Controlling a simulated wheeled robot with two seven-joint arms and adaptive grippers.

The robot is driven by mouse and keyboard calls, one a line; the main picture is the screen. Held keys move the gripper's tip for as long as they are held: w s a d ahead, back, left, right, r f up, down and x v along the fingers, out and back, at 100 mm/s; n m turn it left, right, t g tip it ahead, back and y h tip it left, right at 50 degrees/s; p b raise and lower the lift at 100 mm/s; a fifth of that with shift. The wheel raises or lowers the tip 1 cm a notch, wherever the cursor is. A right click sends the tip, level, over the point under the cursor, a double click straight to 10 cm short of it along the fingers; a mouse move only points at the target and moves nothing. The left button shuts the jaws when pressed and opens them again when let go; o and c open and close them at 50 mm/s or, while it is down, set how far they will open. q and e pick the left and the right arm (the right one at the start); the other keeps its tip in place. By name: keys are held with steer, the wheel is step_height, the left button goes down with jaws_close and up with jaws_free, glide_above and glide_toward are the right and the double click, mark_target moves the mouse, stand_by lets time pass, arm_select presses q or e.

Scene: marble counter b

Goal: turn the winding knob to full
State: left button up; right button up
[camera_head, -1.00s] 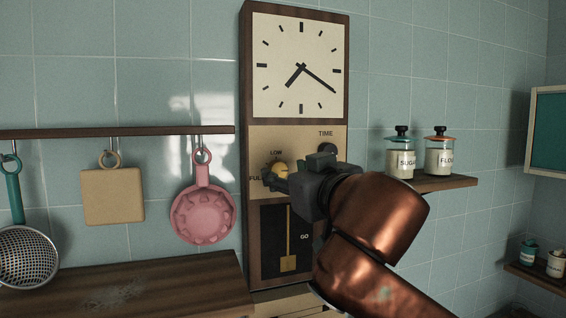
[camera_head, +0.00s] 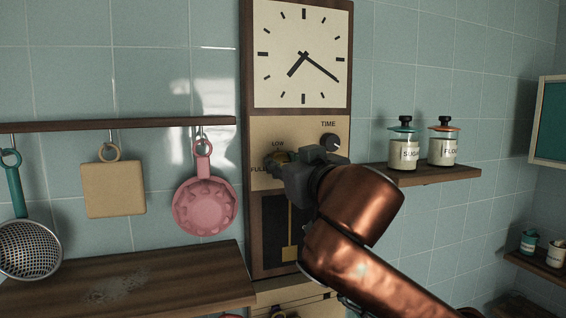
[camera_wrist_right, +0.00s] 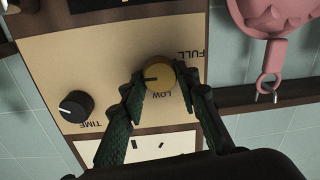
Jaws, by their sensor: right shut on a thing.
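The brass winding knob (camera_wrist_right: 161,75) sits on the clock's cream panel, with LOW and FULL printed beside it. In the right wrist view, which shows the panel roughly upside down, a dark line on the knob's face points left, away from FULL. My right gripper (camera_wrist_right: 165,84) is shut on the knob, one finger on each side. The tall wooden clock (camera_head: 247,205) stands upright against the wall. My left gripper is not in view.
The black TIME knob (camera_head: 330,141) is just above my right gripper. A pink pan (camera_head: 205,205), a cutting board (camera_head: 113,190) and a strainer (camera_head: 28,248) hang at left. Jars (camera_head: 404,152) stand on a shelf (camera_head: 430,176) at right.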

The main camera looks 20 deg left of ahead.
steer(key=c, duration=0.4)
steer(key=shift+o, duration=0.2)
steer(key=m+b, duration=0.2)
steer(key=m, duration=0.1)
steer(key=shift+f+b, duration=0.15)
steer(key=shift+b, duration=0.25)
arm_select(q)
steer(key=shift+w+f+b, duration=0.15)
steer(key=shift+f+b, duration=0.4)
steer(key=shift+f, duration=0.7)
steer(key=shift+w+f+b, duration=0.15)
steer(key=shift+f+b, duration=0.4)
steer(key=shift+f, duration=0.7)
arm_select(e)
steer(key=shift+w+f+m+t+h, duration=0.1)
steer(key=shift+m+t+h, duration=0.05)
steer(key=shift+m, duration=4.4)
steer(key=shift+s+f+m+t+h, duration=0.1)
steer(key=shift+m+h, duration=0.1)
steer(key=shift+m, duration=4.3)
steer(key=shift+w+f+m+t+h, duration=0.1)
steer(key=shift+m+t+h, duration=0.05)
steer(key=shift+m, duration=4.4)
steer(key=shift+a+f, duration=0.1)
